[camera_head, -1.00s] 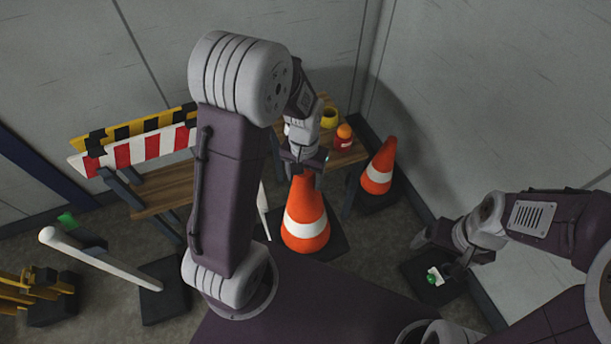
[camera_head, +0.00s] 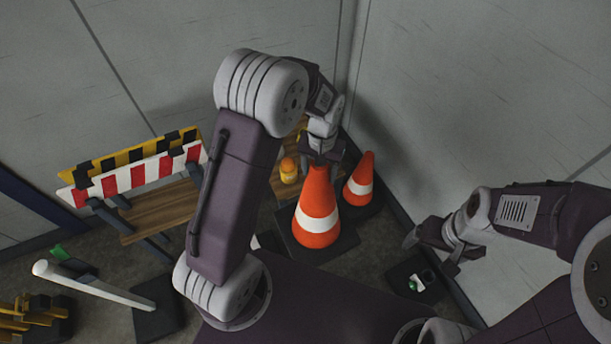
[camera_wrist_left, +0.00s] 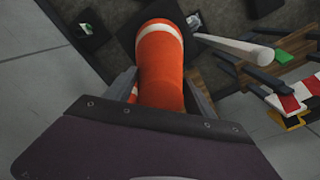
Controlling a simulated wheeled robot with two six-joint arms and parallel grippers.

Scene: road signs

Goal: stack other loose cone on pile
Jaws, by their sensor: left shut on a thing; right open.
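An orange cone with a white band (camera_head: 317,213) and a dark square base hangs from or stands under my left gripper (camera_head: 320,164), which is shut on its top. In the left wrist view the held cone (camera_wrist_left: 160,62) fills the space between the fingers (camera_wrist_left: 160,88). A second orange cone (camera_head: 359,185) stands just behind and right of it by the wall; its lower left is partly hidden. A sliver of orange (camera_wrist_left: 133,94) shows beside the held cone in the wrist view. My right gripper (camera_head: 431,254) is open and empty at the right.
A red-and-white striped barrier (camera_head: 138,174) with a wooden plank (camera_head: 160,211) stands left. A wooden table behind my left arm carries a yellow-orange item (camera_head: 289,170). A small dark object with green (camera_head: 413,284) lies right.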

